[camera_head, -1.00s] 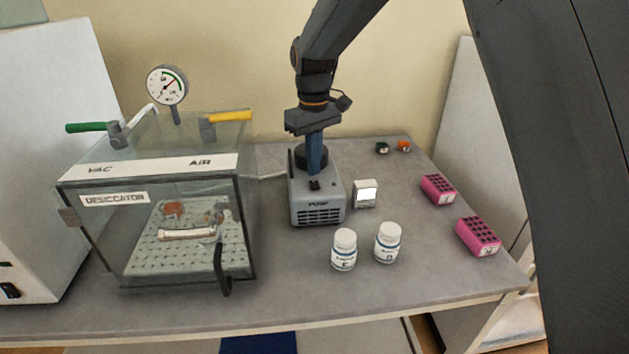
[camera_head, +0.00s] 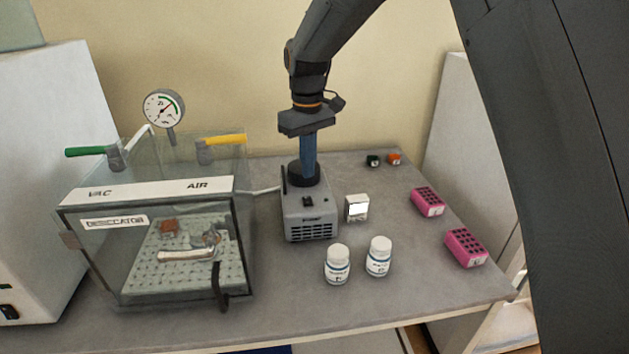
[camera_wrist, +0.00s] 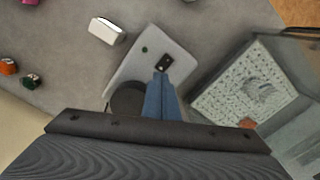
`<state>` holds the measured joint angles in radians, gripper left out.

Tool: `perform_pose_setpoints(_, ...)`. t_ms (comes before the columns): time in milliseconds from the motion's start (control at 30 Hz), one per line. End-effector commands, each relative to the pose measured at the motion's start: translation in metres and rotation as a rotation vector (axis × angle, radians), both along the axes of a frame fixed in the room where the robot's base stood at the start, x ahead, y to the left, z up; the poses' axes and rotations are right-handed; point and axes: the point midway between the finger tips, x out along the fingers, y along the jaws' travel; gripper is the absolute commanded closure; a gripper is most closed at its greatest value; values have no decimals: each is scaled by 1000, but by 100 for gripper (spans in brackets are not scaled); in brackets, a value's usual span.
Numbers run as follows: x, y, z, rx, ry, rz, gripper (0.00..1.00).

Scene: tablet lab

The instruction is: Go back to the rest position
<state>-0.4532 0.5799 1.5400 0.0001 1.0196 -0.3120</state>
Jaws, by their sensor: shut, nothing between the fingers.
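My gripper (camera_head: 308,157) is in the middle of the head view, pointing down above the grey pump (camera_head: 309,214). Its blue fingers are together with nothing between them. In the head view the fingers overlap the dark cylinder (camera_head: 304,174) at the back of the pump; I cannot tell whether they touch it. In the wrist view the closed fingertips (camera_wrist: 161,78) appear over the pump (camera_wrist: 150,62), close to its black switch (camera_wrist: 163,63).
The glass desiccator (camera_head: 150,277) stands left of the pump, with a gauge (camera_head: 164,109) above it. Two white bottles (camera_head: 337,265) (camera_head: 378,257), a small white display box (camera_head: 356,208) and pink racks (camera_head: 427,202) (camera_head: 465,247) are to the right. Bare table (camera_head: 400,295) shows in front.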

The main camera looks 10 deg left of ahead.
Motion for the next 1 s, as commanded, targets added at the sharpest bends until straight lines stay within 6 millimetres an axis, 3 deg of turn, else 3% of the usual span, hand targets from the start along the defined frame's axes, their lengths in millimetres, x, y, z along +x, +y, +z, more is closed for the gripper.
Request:
perform_pose_setpoints(167,-17,-63,-17,8,-16,-129,100)
perform_pose_setpoints(267,-41,-117,-34,17,-34,-250,100)
perform_pose_setpoints(400,-90,-185,-60,29,-63,-426,100)
perform_pose_setpoints(500,-130,-224,-79,36,-81,-540,100)
perform_pose_setpoints(600,-166,-251,-95,42,-95,-633,100)
perform_pose_setpoints(733,-203,-272,-111,47,-110,-721,100)
perform_pose_setpoints(833,-219,-280,-117,49,-116,-755,100)
perform_pose_setpoints(1000,-222,-282,-119,50,-118,-765,100)
